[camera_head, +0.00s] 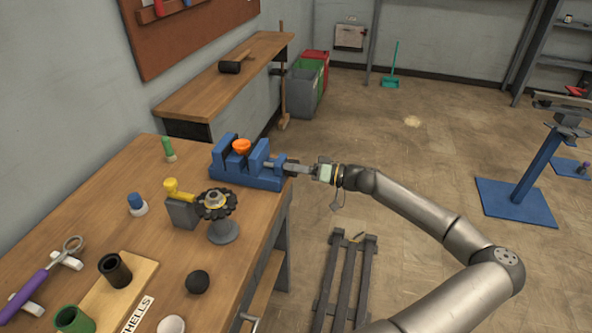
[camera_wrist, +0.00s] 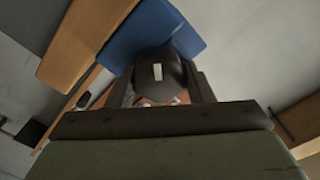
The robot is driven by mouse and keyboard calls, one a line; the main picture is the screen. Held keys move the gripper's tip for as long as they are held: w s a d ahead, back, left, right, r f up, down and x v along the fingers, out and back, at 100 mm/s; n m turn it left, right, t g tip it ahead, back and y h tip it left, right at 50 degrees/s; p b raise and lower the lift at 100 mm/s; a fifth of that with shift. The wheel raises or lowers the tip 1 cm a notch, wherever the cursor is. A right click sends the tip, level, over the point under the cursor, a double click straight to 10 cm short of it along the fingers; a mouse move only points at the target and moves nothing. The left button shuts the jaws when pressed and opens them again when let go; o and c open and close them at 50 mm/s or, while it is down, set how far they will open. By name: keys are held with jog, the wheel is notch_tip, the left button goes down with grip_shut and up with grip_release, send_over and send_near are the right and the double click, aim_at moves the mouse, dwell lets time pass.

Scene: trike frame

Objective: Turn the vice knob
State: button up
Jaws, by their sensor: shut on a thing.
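The blue vice (camera_head: 246,166) sits at the right edge of the wooden workbench. An orange piece (camera_head: 241,146) is between its jaws. Its knob is at the right end, where my gripper (camera_head: 285,164) is; at this size the head view hardly shows the knob. In the wrist view the dark round knob (camera_wrist: 160,74) lies between the fingers of my gripper (camera_wrist: 160,92), with a small pale mark on its face. The fingers are shut on it. The blue vice body (camera_wrist: 150,32) shows behind the knob.
A slatted dark rack (camera_head: 345,275) stands on the floor below my arm.

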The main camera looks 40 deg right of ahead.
jog(key=m+p, duration=0.1)
jog(key=m, duration=0.4)
jog(key=shift+d+m, duration=0.1)
jog(key=shift+m, duration=0.2)
jog(key=shift+f+m+p, duration=0.15)
jog(key=shift+m+p, duration=0.7)
jog(key=shift+m, duration=1.25)
jog(key=o, duration=1)
jog(key=b+v, duration=0.2)
jog(key=v, duration=1.5)
jog(key=shift+s+b, duration=0.15)
jog(key=shift+b, duration=0.25)
